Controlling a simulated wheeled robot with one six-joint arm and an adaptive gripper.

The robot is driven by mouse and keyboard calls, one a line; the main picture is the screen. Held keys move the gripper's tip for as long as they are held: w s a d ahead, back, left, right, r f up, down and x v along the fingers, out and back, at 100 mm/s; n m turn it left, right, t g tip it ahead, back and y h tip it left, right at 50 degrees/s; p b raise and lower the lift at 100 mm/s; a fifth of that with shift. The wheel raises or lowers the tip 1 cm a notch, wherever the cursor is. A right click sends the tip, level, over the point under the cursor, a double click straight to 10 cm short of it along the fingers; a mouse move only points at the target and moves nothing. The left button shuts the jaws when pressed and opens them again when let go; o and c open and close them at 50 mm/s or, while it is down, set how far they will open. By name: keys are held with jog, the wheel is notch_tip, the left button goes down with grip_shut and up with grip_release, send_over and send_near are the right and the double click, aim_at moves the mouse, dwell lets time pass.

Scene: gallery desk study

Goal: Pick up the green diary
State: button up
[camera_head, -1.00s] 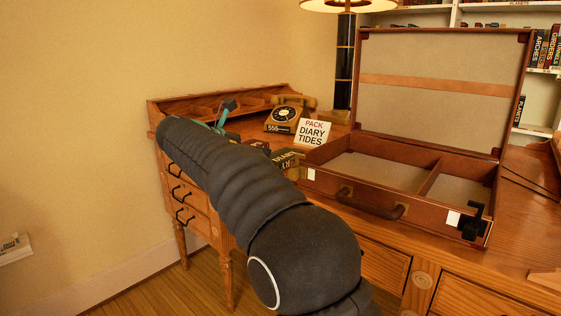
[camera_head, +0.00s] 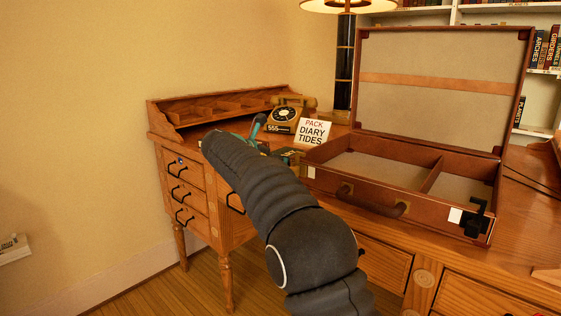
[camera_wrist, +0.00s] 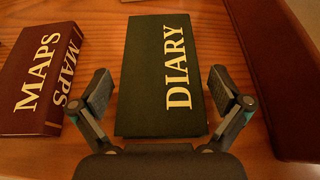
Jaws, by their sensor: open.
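The green diary (camera_wrist: 148,75) lies flat on the wooden desk in the wrist view, with gold DIARY lettering along its cover. My gripper (camera_wrist: 166,92) is open, with one finger on each side of the diary's near part. I cannot tell whether the fingers touch it or how high they are above the desk. In the head view, a small part of the diary (camera_head: 290,155) shows beside the suitcase, mostly hidden by my arm. My gripper is largely hidden there behind my arm.
A dark red MAPS book (camera_wrist: 38,75) lies left of the diary. The open brown suitcase (camera_head: 385,212) stands to the right, its wall close to my right finger. A sign (camera_head: 313,132) reading PACK DIARY TIDES and a telephone (camera_head: 285,115) stand behind.

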jog(key=shift+w+d+f, duration=0.1)
jog(key=shift+w+d, duration=0.15)
jog(key=shift+w, duration=0.05)
jog(key=c, duration=1.2)
